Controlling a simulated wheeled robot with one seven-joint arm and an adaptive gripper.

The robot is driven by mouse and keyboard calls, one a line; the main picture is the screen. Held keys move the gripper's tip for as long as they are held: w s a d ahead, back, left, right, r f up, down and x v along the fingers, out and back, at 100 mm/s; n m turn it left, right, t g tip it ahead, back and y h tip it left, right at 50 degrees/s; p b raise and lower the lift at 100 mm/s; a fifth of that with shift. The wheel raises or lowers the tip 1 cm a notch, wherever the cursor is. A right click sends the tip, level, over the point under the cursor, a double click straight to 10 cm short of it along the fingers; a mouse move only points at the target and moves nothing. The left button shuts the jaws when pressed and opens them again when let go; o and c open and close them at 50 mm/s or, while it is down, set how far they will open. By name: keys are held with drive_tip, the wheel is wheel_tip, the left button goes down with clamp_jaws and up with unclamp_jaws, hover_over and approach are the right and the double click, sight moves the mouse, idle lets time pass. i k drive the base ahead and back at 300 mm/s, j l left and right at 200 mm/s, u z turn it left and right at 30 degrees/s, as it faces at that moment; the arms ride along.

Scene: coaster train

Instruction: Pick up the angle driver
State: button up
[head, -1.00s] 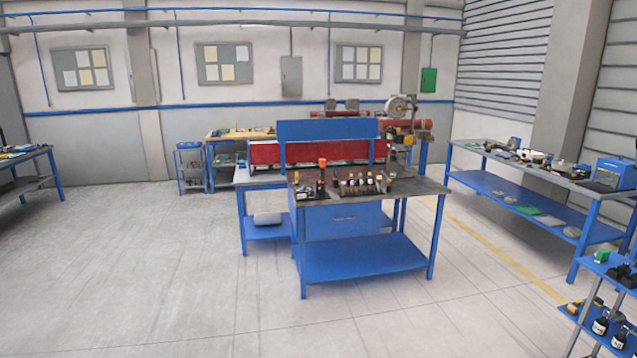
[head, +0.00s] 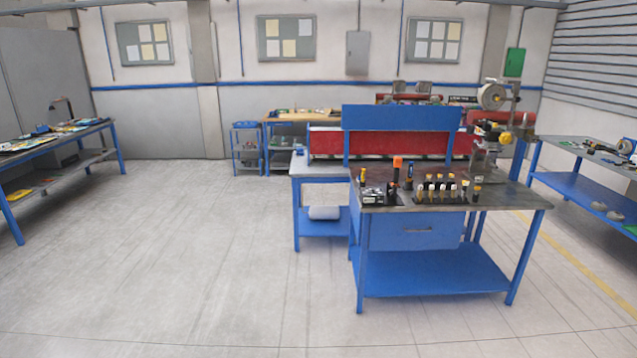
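I cannot single out the angle driver for certain at this distance. On the blue workbench with a grey top (head: 515,199) stands an upright dark tool with an orange end (head: 396,172). Beside it are a small dark and yellow upright item (head: 363,180), a dark upright item with a blue part (head: 409,178) and a low dark-and-silver object (head: 373,196). A rack of several yellow-topped items (head: 437,190) is to their right. My gripper is not in view.
Another bench (head: 95,132) with tools is at the left, and one (head: 590,153) at the right edge. The floor (head: 190,250) at left and in front is clear.

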sight(397, 161)
drive_tip(key=i, duration=2.1)
drive_tip(key=i+z, duration=0.2)
drive_tip(key=i, duration=0.3)
drive_tip(key=i+j+z, duration=0.2)
drive_tip(key=i, duration=0.3)
drive_tip(key=i+j+z, duration=0.15)
drive_tip(key=i, duration=0.3)
drive_tip(key=i+j+z, duration=0.2)
drive_tip(key=i+j, duration=0.15)
drive_tip(key=i, duration=0.15)
